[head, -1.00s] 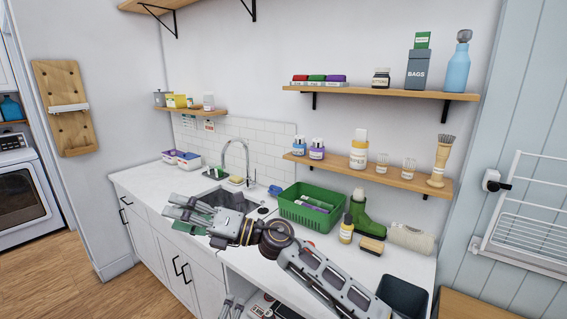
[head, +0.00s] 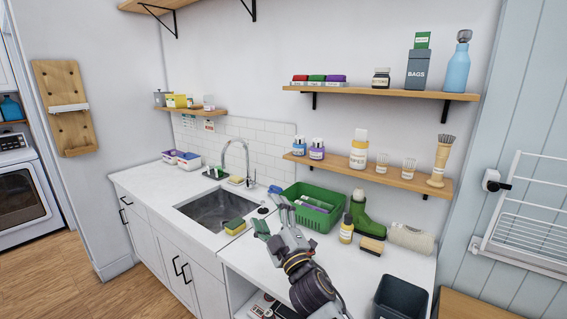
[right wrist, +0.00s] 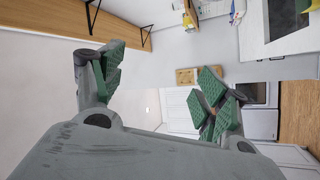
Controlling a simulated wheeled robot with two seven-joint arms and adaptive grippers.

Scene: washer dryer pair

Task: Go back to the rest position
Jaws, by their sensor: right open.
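My right gripper (head: 272,216) is over the counter in front of the green basket, with its arm coming up from the bottom of the head view. Its green-padded fingers stand apart in the right wrist view (right wrist: 160,88), with nothing between them. My left gripper is not in view.
Shelves (head: 375,91) hang above. The counter left of the sink is mostly clear.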

